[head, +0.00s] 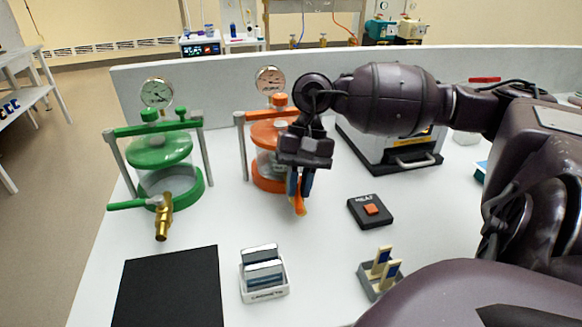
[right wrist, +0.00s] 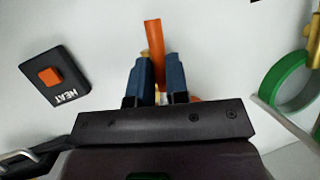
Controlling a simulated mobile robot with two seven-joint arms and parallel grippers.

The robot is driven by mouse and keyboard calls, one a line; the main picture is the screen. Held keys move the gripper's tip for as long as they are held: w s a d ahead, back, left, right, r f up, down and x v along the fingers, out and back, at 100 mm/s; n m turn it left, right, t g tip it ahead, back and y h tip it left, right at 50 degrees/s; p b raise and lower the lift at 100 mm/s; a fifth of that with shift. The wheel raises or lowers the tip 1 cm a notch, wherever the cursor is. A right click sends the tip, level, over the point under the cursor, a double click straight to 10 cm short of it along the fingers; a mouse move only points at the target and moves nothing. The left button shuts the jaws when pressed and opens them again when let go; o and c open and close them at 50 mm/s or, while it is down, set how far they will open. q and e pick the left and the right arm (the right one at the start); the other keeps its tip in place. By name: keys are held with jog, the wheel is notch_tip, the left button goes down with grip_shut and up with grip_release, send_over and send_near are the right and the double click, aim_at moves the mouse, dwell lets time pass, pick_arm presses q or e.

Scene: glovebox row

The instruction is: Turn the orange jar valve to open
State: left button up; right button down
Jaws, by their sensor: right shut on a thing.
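The orange jar (head: 268,180) has an orange lid, frame and base and a gauge on top. It stands at the middle back of the bench, partly hidden by my right arm. Its orange valve handle (head: 299,206) points toward the near side of the bench. My right gripper (head: 299,190) is in front of the jar, pointing down, shut on that handle. In the right wrist view the handle (right wrist: 154,40) sticks out between the two blue fingers (right wrist: 157,78). The brass valve body is mostly hidden. My left gripper is out of view.
A green jar (head: 163,165) with a green valve handle (head: 125,205) stands to the left. A HEAT button box (head: 371,210), a white slide rack (head: 265,287), a grey holder (head: 374,284) and a black mat (head: 170,290) lie nearer. A boxy device (head: 400,155) stands behind my right arm.

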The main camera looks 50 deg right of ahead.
jog(key=shift+s+d+n+g, duration=0.15)
jog(key=shift+d+n+g, duration=0.25)
jog(key=shift+n, duration=0.5)
jog(key=shift+r, duration=0.1)
jog(key=c, duration=1.1)
grip_release()
jog(key=v, duration=1)
jog(key=shift+r, duration=0.4)
jog(key=shift+a, duration=0.1)
